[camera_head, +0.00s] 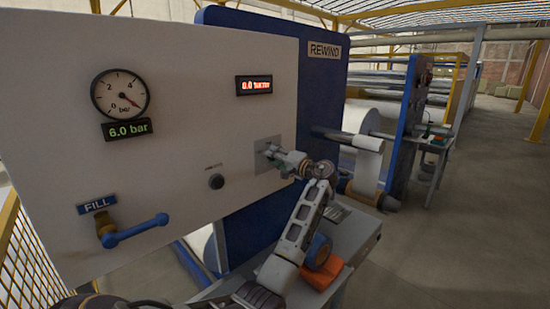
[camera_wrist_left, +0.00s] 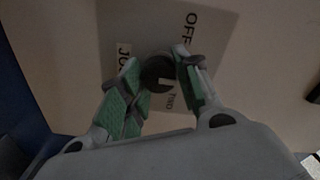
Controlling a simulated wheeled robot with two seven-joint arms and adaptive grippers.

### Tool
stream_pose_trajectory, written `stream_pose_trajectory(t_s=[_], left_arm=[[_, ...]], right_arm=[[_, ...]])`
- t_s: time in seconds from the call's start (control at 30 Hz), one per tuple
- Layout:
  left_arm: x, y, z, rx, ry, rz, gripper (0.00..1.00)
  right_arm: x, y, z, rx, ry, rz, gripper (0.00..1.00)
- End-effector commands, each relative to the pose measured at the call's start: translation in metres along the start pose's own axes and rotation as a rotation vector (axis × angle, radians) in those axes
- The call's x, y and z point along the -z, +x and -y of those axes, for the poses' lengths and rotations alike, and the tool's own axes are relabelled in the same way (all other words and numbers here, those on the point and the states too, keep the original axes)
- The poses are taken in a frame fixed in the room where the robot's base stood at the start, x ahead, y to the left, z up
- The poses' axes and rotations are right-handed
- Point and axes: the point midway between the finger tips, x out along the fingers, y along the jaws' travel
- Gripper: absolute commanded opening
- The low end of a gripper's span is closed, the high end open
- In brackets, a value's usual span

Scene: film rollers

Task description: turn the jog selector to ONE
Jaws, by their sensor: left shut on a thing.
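The jog selector is a dark round knob (camera_wrist_left: 157,72) on a light grey plate (camera_wrist_left: 135,22) in the left wrist view. The plate carries an OFF label, a partly covered label starting "JO", and a third small label beside the knob that I cannot read for sure. My left gripper (camera_wrist_left: 158,80) has its green-padded fingers on either side of the knob and is shut on it. In the head view my left gripper (camera_head: 274,155) reaches the plate (camera_head: 262,146) on the white panel and hides the knob. My right gripper is in neither view.
The white panel (camera_head: 200,70) also holds a pressure gauge (camera_head: 120,94), a 6.0 bar display (camera_head: 128,130), a red display (camera_head: 254,85), a black button (camera_head: 216,181) and a blue FILL lever (camera_head: 137,230). An orange object (camera_head: 322,274) lies on a grey bench below my arm. Open floor is at right.

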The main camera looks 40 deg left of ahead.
Motion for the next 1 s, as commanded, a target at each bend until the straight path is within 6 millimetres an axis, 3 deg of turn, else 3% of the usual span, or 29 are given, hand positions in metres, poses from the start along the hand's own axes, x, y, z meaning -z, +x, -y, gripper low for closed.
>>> stream_pose_trajectory(t_s=[0.03, 0.2, 0.67, 1.0], left_arm=[[0.000, 0.000, -0.001, -0.001, 0.000, -0.002, 0.35], [0.000, 0.000, 0.000, -0.001, 0.000, -0.001, 0.54], [0.000, -0.005, 0.000, -0.001, -0.001, -0.001, 0.54], [0.001, -0.041, -0.001, -0.002, -0.001, -0.002, 0.54]], right_arm=[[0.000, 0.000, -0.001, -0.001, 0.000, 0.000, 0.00], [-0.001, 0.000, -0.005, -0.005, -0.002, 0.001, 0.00], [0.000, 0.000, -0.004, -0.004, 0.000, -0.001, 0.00], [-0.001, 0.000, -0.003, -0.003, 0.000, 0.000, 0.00]])
